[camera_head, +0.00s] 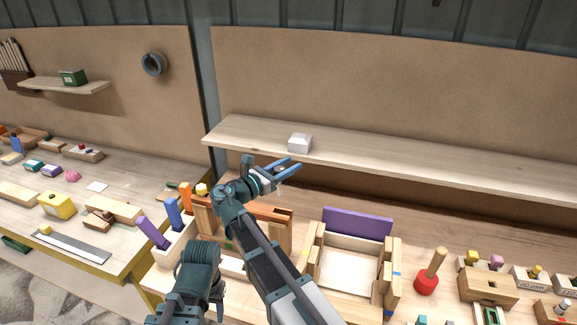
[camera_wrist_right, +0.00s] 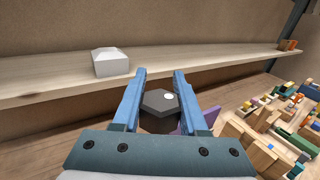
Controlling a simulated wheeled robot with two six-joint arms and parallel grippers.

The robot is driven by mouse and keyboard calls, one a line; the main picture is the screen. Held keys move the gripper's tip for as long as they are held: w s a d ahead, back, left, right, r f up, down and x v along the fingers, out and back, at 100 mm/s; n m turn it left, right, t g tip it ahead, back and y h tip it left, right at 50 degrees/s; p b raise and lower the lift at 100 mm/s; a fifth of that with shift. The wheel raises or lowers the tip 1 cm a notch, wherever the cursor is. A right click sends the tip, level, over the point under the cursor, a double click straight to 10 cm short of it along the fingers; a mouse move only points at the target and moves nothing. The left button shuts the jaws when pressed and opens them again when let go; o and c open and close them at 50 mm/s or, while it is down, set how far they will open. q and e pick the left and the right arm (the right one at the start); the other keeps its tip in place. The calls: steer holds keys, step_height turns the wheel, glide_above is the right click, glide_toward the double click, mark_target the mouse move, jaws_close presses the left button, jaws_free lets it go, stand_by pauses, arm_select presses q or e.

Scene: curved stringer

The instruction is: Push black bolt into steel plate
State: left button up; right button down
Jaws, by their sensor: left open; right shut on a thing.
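My right gripper (camera_head: 285,168) reaches up in front of the shelf, with its blue fingers pointing right. In the right wrist view, the right gripper (camera_wrist_right: 160,85) is shut on the black bolt (camera_wrist_right: 158,104), whose dark hexagonal head shows between the fingers with a bright spot on it. The bolt's shank is hidden. In the head view the bolt is too small to make out clearly. I cannot identify a steel plate in either view. My left arm shows at the lower left of the head view, but its gripper is not visible.
A white block (camera_head: 300,143) stands on the wooden shelf (camera_head: 400,165) close to the right gripper. Below are an orange-topped wooden frame (camera_head: 262,211), a wooden box with a purple board (camera_head: 357,224), and a red-based peg (camera_head: 427,284). Many small blocks crowd the left bench.

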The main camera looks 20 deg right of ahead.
arm_select(q)
steer(key=shift+f+b, duration=2.5)
steer(key=shift+f, duration=0.2)
arm_select(e)
steer(key=shift+f, duration=2.7)
arm_select(q)
step_height(320, 180, down, 8)
steer(key=b, duration=0.7)
steer(key=shift+r+b, duration=0.2)
steer(key=shift+b, duration=0.1)
arm_select(e)
steer(key=shift+f, duration=3.75)
arm_select(q)
steer(key=shift+r, duration=0.1)
arm_select(e)
steer(key=shift+c, duration=1.8)
jaws_free()
